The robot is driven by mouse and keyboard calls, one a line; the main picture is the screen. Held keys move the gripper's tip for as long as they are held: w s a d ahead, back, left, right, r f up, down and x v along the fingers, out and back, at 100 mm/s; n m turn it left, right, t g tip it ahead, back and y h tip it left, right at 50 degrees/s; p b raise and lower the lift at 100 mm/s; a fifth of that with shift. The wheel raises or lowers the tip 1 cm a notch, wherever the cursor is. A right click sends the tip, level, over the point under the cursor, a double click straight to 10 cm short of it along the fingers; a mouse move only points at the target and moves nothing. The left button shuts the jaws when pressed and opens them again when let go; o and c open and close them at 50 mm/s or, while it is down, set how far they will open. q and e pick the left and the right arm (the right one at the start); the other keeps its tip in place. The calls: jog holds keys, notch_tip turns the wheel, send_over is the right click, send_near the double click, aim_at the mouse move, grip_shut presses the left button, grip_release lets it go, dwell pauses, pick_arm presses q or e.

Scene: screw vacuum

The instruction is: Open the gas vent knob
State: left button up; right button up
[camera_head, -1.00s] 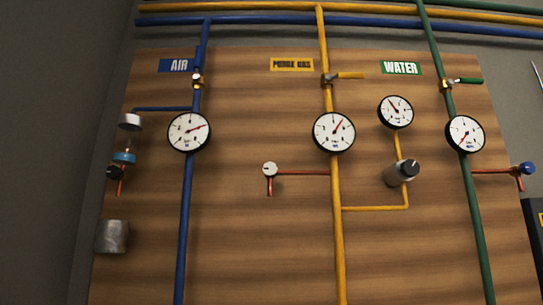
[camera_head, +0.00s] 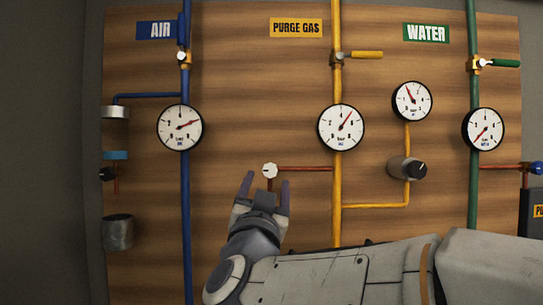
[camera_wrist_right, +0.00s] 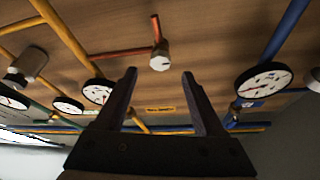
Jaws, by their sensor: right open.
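The gas vent knob is a small white round knob (camera_head: 269,170) at the end of a thin red pipe branching left from the yellow purge gas pipe. A short red outlet runs down below it, partly hidden by my gripper. My right gripper (camera_head: 266,180) is open and empty, fingers pointing up at the board just below the knob. In the right wrist view the white knob (camera_wrist_right: 160,58) appears between and a little beyond the open fingertips (camera_wrist_right: 159,73); no contact shows. My left gripper is not in view.
The yellow pipe (camera_head: 337,190) with a gauge (camera_head: 341,127) stands right of the knob, beside a grey regulator (camera_head: 406,168). A blue pipe (camera_head: 186,200) runs down at left. The bare wooden board (camera_head: 235,100) between them is free. My right forearm crosses the lower right.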

aim_at(270, 170)
jog(key=p+x, duration=0.4)
jog(key=x, duration=0.4)
jog(key=shift+w+r, duration=0.15)
jog(key=shift+w, duration=0.1)
jog(key=shift+w+d+r+p, duration=0.1)
jog(key=shift+w+p, duration=0.4)
jog(key=shift+w, duration=0.1)
grip_shut()
